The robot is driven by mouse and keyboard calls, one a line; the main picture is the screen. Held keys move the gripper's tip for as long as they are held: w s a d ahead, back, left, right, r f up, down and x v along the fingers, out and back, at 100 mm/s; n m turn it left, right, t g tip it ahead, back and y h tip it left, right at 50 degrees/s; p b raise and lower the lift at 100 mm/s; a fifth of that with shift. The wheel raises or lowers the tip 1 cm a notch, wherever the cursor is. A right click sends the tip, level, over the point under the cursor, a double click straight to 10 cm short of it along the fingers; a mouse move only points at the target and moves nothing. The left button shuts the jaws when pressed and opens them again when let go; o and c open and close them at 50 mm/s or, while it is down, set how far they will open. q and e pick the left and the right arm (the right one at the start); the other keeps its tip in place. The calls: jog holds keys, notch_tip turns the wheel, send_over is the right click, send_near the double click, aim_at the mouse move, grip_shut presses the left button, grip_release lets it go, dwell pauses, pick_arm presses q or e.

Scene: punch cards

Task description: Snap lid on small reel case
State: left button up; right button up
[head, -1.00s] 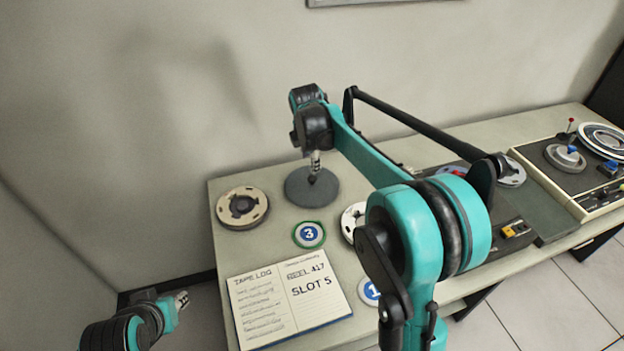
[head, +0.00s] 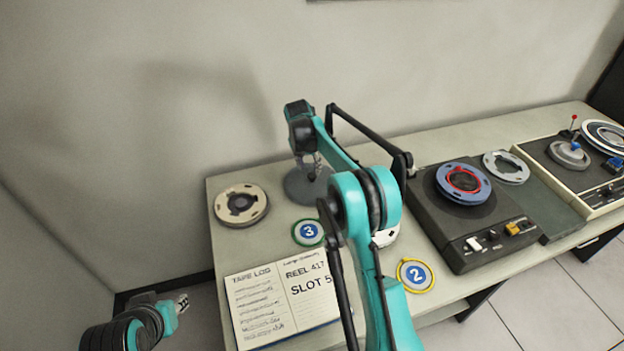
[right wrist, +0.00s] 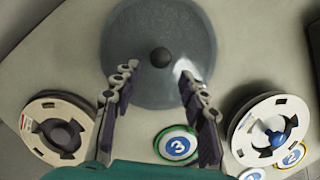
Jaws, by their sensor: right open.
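A round dark grey disc with a black knob at its middle, seemingly the lid, lies flat at the back left of the table; it fills the top of the right wrist view (right wrist: 130,25) and is partly hidden by my arm in the head view (head: 297,188). My right gripper (right wrist: 158,88) is open over the near part of the disc, its fingers either side of the line to the knob (right wrist: 160,56) and not closed on it. My left gripper (head: 182,303) is at lower left, off the table, too small to read. I cannot tell which thing is the case.
A cream reel (head: 241,204) lies left of the disc. Another pale reel (right wrist: 270,130) with a blue knob is mostly behind my arm. Round markers 3 (head: 307,232) and 2 (head: 415,274), an open log book (head: 283,298) and a tape deck (head: 480,225) with a blue reel are nearby.

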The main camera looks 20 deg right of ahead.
aim_at(311, 176)
jog(key=shift+b+x, duration=1.2)
jog(key=shift+x, duration=1.9)
jog(key=c, duration=0.9)
jog(key=shift+r, duration=0.15)
jog(key=shift+r+p, duration=2.4)
jog(key=shift+r, duration=1.05)
